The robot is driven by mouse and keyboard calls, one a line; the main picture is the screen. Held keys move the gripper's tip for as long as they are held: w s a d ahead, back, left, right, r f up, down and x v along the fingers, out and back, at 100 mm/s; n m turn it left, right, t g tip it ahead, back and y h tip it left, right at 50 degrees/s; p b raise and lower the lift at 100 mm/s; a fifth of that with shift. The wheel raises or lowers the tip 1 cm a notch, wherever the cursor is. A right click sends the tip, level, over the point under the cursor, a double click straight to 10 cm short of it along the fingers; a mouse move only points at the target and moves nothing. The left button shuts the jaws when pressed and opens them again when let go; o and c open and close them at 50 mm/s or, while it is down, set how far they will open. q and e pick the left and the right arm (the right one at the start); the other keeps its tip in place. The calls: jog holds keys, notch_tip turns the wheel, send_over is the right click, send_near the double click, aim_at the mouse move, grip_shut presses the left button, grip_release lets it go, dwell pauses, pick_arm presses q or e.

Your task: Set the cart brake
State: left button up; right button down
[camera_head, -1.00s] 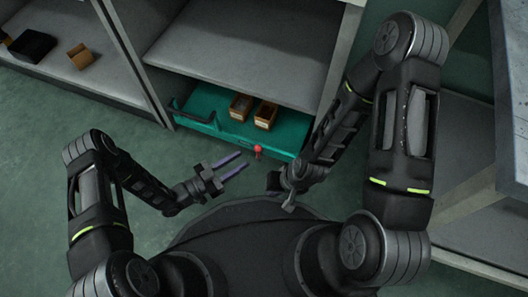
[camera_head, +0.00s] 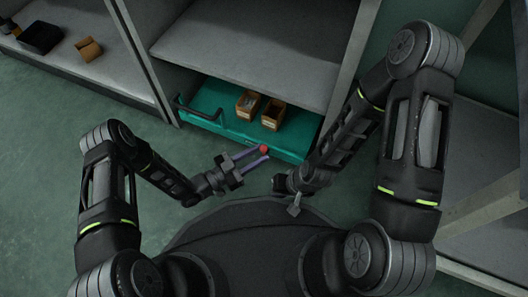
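The teal cart (camera_head: 222,107) stands low under a grey shelf, with a dark handle (camera_head: 196,112) at its left end. A red knob (camera_head: 264,149), seemingly the brake lever's, is at the cart's front edge. My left gripper (camera_head: 262,154) is open, its two purple-grey fingers reaching to the knob. The knob shows at the fingertips, and I cannot tell whether they touch it. The lever below the knob is hidden. My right gripper (camera_head: 285,186) is in front of the cart's right end, apart from the knob. Its fingers are not clear.
Two small open cardboard boxes (camera_head: 248,103) (camera_head: 273,114) sit on the cart. The grey shelf (camera_head: 250,55) hangs over the cart's back. A black bin (camera_head: 40,38) and another box (camera_head: 88,49) lie on the left shelf. Green floor is clear at left.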

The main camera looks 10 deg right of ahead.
pick_arm(q)
jog(key=shift+x, duration=1.35)
grip_shut()
dwell(0.4)
